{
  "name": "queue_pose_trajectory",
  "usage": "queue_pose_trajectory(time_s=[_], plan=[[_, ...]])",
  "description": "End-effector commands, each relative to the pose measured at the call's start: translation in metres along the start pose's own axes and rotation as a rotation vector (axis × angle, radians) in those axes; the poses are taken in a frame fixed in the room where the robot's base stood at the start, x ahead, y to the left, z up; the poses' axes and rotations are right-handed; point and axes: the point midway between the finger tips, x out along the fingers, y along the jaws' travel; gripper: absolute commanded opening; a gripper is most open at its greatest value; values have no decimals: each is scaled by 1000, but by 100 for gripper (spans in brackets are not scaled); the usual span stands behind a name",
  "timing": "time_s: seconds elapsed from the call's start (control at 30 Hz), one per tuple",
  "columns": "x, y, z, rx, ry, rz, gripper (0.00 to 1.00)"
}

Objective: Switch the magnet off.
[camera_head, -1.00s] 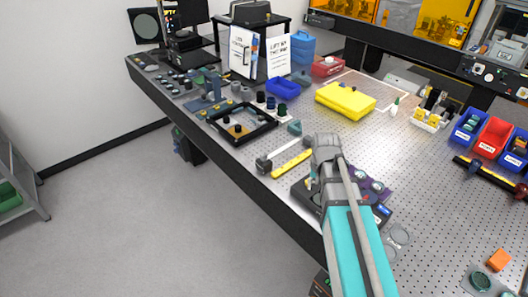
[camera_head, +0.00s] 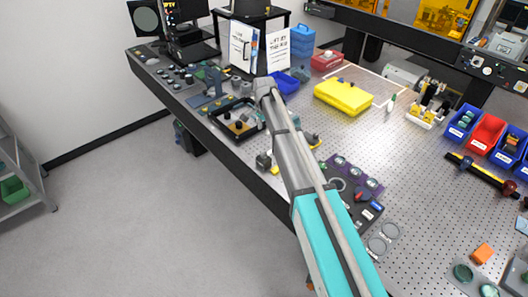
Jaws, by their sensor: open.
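I cannot pick out the magnet for certain. A dark control box with a red knob (camera_head: 362,196) and small labels lies on the perforated table, right of my arm. A blue-grey stand (camera_head: 212,84) stands at the table's far left part, beyond the dark square tray (camera_head: 222,124). My arm reaches from the bottom of the view up over the table, and its far grey joint covers part of the tray. My gripper's fingers do not show, and no hold on anything can be seen.
A yellow case (camera_head: 342,96), a blue bin (camera_head: 284,82) and two signs stand behind. Perforated table (camera_head: 420,180) is bare at centre right.

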Motion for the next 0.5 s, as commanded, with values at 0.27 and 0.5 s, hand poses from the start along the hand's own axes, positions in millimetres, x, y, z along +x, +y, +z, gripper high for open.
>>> queue_pose_trajectory(time_s=[0.27, 0.5], plan=[[2, 0, 0, -1, 0, 0, 49], [13, 0, 0, -1, 0, 0, 49]])
